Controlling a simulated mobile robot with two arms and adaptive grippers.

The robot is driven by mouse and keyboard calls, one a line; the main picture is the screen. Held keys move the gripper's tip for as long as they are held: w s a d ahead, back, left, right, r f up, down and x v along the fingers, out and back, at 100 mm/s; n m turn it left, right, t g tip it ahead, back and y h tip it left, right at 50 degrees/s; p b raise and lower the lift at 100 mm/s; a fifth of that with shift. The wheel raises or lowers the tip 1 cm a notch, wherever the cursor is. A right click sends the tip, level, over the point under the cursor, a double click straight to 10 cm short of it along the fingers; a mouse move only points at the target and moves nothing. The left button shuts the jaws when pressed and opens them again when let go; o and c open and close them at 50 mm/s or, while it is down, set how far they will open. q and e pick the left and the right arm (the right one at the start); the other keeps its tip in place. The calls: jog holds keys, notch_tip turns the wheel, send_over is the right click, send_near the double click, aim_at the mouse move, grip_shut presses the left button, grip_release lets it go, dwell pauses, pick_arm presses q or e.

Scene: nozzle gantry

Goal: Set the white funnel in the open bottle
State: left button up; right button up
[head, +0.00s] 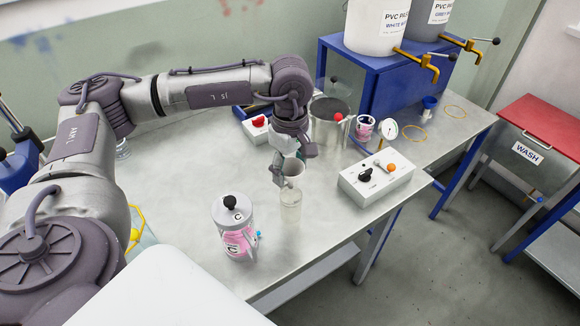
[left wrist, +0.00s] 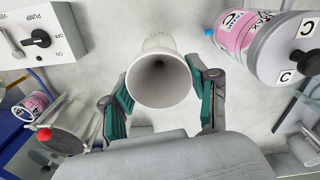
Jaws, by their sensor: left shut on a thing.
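My left gripper (head: 284,172) is shut on the white funnel (head: 295,168). In the left wrist view its green-padded fingers (left wrist: 161,97) flank the funnel (left wrist: 160,78), whose wide mouth faces the camera. The open bottle (head: 290,207) is pale and translucent and stands upright on the metal table. The funnel is right over the bottle's mouth. I cannot tell whether its stem is inside the neck, as the funnel and fingers cover it. A pale part of the bottle (left wrist: 158,41) shows behind the funnel in the wrist view.
A pink-labelled canister marked C (head: 236,232) stands left of the bottle. A white switch box (head: 377,182) stands to its right. Behind are a metal pot (head: 329,125), a pink-labelled cup (head: 365,127) and a gauge (head: 386,131). The table's front edge is near the bottle.

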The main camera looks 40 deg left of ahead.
aim_at(290, 166)
dwell(0.6)
pick_arm(q)
jog(key=shift+f+b, duration=0.85)
jog(key=shift+b, duration=0.2)
jog(key=o, duration=0.6)
jog(key=shift+o, duration=0.2)
jog(key=shift+r+p, duration=3.1)
jog(key=shift+r, duration=2.5)
